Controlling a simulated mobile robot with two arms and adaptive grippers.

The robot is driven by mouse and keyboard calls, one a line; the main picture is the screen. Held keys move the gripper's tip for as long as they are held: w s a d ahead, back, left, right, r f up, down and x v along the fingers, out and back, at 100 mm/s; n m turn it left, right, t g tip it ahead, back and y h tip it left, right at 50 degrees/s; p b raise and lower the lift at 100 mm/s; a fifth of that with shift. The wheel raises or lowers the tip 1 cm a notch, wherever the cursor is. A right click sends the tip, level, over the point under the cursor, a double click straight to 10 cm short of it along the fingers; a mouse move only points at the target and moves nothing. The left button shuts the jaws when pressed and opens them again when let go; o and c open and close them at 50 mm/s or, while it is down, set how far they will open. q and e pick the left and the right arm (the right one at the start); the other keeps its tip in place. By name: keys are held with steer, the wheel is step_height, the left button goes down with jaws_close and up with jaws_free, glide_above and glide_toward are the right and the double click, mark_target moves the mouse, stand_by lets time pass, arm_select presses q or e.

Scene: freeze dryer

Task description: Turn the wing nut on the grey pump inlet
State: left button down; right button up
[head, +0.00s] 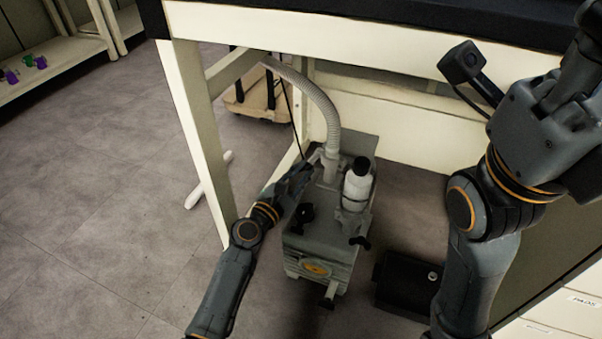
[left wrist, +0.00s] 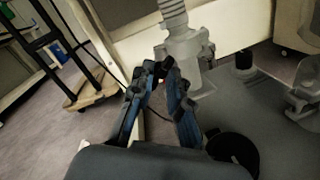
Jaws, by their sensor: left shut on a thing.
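The grey pump (head: 318,250) stands on the floor under the bench. Its pale inlet (head: 330,165) rises from the back of the pump top, with a ribbed hose (head: 322,98) running up from it. In the left wrist view the inlet (left wrist: 187,48) is just beyond my fingertips. My left gripper (head: 306,169) reaches in from the left beside the inlet. In the left wrist view its fingers (left wrist: 160,69) close together at the inlet's side, shut on the wing nut, which they hide almost fully.
A black box (head: 405,283) lies on the floor to the right. The bench leg (head: 194,130) is close on the left, and a wheeled cart (head: 255,100) stands behind.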

arm_select(q)
steer(key=c, duration=1.3)
jaws_free()
steer(key=v, duration=1.2)
